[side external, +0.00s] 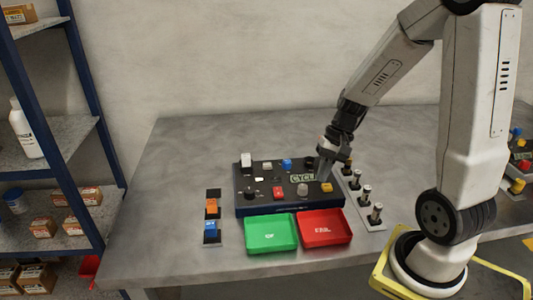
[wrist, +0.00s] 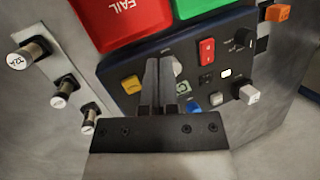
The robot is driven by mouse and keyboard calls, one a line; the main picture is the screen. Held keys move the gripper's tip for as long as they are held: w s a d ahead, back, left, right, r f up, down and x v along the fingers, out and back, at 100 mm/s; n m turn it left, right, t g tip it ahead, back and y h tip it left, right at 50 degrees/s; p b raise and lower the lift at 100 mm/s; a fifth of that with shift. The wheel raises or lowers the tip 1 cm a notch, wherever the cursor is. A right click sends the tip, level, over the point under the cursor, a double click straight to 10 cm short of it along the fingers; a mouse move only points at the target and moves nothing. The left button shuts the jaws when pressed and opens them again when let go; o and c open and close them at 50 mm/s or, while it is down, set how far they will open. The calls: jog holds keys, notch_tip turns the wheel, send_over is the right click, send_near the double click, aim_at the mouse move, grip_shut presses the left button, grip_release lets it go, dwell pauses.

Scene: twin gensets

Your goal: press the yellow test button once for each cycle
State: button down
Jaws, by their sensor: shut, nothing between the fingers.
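The yellow test button (side external: 327,187) is near the front right corner of the dark control panel (side external: 252,205). It also shows in the wrist view (wrist: 131,84), to the left of my gripper's fingers. My gripper (side external: 323,175) is shut and empty, pointing down over the right part of the panel, just behind the yellow button in the side view. In the wrist view my gripper (wrist: 160,62) covers part of the panel. I cannot tell whether the fingertips touch the panel.
A green tray (side external: 271,246) and a red FAIL tray (side external: 324,241) sit in front of the panel. Several metal cylinders (side external: 366,194) stand on a strip at the right. A strip with orange and blue blocks (side external: 211,226) lies left. The table's back left is clear.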

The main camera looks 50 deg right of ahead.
aim_at(323, 186)
jog(key=d+r+m+t+y, duration=0.3)
jog(key=d+m+t, duration=0.1)
jog(key=d, duration=0.3)
jog(key=shift+w+r+m, duration=0.35)
jog(key=shift+m, duration=0.25)
jog(key=shift+a+f, duration=0.1)
jog(key=shift+f, duration=0.05)
jog(key=shift+f, duration=5.15)
jog(key=shift+r, duration=0.9)
